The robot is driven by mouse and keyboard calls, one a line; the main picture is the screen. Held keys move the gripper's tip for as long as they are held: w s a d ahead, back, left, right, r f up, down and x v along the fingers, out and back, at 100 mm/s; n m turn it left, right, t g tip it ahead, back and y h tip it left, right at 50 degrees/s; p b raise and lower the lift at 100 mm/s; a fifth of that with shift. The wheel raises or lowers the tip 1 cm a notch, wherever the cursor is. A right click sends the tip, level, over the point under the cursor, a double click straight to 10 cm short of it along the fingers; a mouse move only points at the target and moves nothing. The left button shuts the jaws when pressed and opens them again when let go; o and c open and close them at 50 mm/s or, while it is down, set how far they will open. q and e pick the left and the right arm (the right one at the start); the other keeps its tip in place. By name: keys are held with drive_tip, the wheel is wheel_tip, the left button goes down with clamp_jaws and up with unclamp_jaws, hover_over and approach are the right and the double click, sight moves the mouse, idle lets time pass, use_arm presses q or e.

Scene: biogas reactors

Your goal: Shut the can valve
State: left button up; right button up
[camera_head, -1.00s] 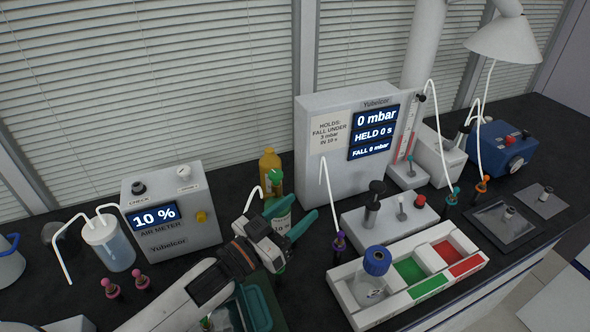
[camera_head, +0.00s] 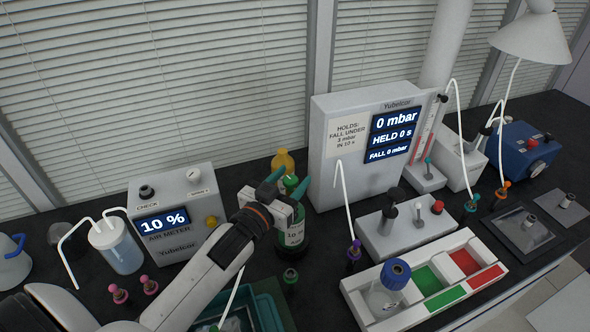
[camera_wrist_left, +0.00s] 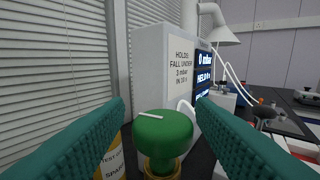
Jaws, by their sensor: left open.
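The can valve has a round green knob (camera_wrist_left: 160,135) with a white line across its top, on a brass-coloured stem. In the head view the knob (camera_head: 290,181) tops a green can (camera_head: 292,236) with a white label. My left gripper (camera_head: 286,184) is open above the can. In the left wrist view its teal fingers (camera_wrist_left: 163,110) stand one on each side of the knob, with visible gaps; the knob sits low between them. The gripper and wrist hide part of the can. My right gripper is in neither view.
A yellow can (camera_head: 283,160) stands close behind the green can. The pressure box (camera_head: 345,180) is to the right, the air meter (camera_head: 175,215) to the left.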

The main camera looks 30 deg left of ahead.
use_arm(q)
drive_tip(key=shift+w+d, duration=0.15)
drive_tip(key=shift+w, duration=0.8)
drive_tip(key=c, duration=0.9)
drive_tip(key=shift+r+m+h+p, duration=0.15)
drive_tip(key=shift+m+h+p, duration=0.6)
drive_tip(key=shift+h, duration=0.35)
drive_tip(key=shift+d+m+g+h, duration=0.2)
drive_tip(key=shift+m+g+h, duration=0.45)
drive_tip(key=shift+h, duration=0.55)
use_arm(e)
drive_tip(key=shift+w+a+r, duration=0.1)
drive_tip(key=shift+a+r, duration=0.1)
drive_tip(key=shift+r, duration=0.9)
use_arm(q)
drive_tip(key=o, duration=0.9)
